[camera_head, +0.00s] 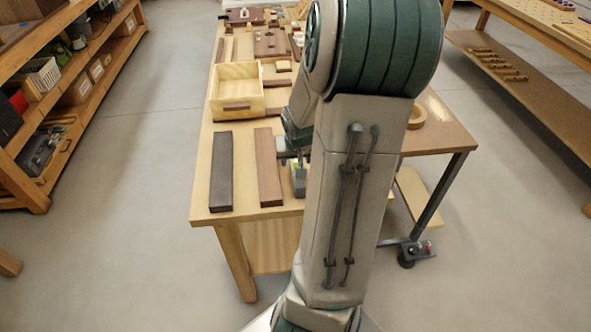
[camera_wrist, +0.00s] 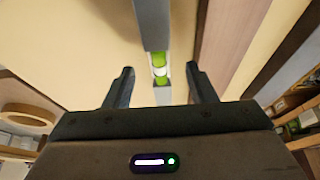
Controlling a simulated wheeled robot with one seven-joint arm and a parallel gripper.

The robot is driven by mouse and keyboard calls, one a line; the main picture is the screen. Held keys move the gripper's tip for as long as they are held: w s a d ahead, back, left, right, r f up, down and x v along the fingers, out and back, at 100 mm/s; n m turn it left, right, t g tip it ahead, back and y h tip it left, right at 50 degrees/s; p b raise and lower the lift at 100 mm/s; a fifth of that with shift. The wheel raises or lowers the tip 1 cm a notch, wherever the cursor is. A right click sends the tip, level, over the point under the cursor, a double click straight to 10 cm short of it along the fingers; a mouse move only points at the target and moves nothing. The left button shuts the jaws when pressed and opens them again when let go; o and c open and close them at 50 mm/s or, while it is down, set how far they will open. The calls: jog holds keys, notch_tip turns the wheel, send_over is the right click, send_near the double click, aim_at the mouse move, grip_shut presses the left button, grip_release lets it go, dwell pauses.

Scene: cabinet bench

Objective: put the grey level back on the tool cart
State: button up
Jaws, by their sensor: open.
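The grey level (camera_wrist: 153,25) with a green vial lies on the light wood bench top (camera_wrist: 100,40) in the wrist view. My gripper (camera_wrist: 159,68) is open, with one finger on each side of the level; I see a gap on both sides and cannot tell whether it is touched. In the head view, part of the level (camera_head: 299,182) shows at the bench's right side, beside my gripper (camera_head: 291,155), which my arm partly hides. A brown-topped stand (camera_head: 440,135) with dark legs and a wheel-like foot adjoins the bench; I cannot tell if it is the tool cart.
A reddish-brown board (camera_head: 268,168) lies just left of the level, and a dark board (camera_head: 221,172) farther left. An open wooden box (camera_head: 237,92) stands behind them. A wooden ring (camera_head: 417,115) lies on the stand. Shelves (camera_head: 80,90) line the left; floor between is clear.

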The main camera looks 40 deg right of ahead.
aim_at(296, 161)
jog(key=b+x, duration=0.2)
jog(key=x, duration=0.3)
jog(key=shift+w+d, duration=0.15)
jog(key=shift+w, duration=0.05)
jog(key=shift+r, duration=0.1)
grip_shut()
jog(key=shift+r, duration=0.15)
